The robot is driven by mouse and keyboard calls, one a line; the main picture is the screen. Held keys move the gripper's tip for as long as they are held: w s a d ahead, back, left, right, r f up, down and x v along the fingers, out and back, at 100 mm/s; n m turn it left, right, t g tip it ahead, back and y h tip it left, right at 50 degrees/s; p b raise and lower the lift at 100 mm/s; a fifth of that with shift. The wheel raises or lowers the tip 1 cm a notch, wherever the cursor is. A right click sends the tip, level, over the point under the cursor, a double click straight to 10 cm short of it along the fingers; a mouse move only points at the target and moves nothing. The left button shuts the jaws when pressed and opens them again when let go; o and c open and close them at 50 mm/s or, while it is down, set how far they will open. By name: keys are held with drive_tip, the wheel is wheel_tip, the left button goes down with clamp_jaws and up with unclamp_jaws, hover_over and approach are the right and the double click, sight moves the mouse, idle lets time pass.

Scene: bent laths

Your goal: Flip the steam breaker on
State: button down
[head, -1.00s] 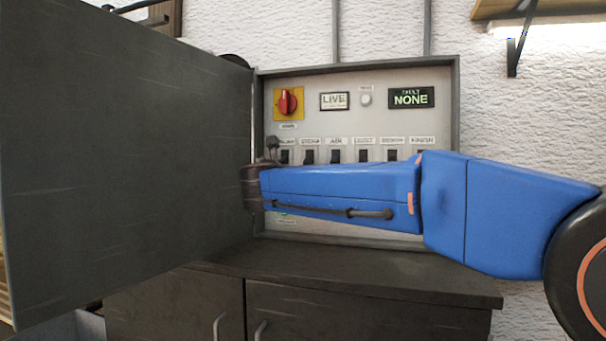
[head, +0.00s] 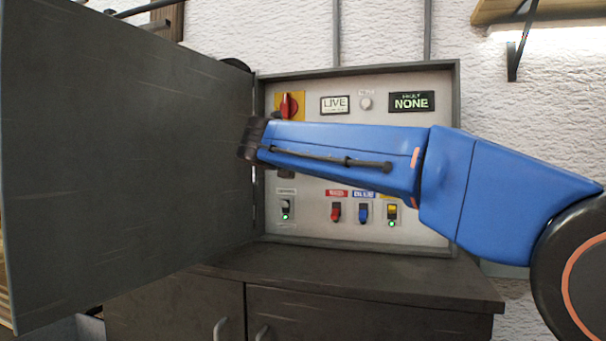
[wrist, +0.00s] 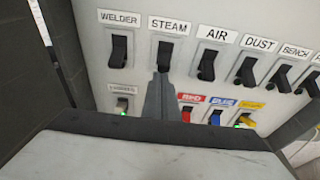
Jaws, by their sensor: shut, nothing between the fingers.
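The steam breaker (wrist: 165,54) is a black toggle under a white STEAM label (wrist: 170,26) on the pale panel, second from the left in the upper row of the wrist view. My gripper (wrist: 161,80) is shut and empty. Its grey fingertips end just below the steam breaker, overlapping its lower end in the picture; I cannot tell whether they touch. In the head view my blue arm hides the upper breaker row, the steam breaker with it.
The welder (wrist: 118,50) and air (wrist: 208,64) breakers flank the steam breaker. Below are red (head: 336,212), blue (head: 363,213) and yellow (head: 392,213) switches. A red rotary handle (head: 288,105) is at upper left. The open cabinet door (head: 120,170) stands close on the left.

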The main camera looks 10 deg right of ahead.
wheel_tip(320, 180, up, 2)
drive_tip(key=g+y, duration=0.2)
drive_tip(key=g, duration=0.1)
drive_tip(key=shift+s+r, duration=0.1)
drive_tip(key=shift+s, duration=0.05)
drive_tip(key=shift+r, duration=0.15)
drive_tip(key=shift+r, duration=0.65)
drive_tip(key=shift+a+f, duration=0.1)
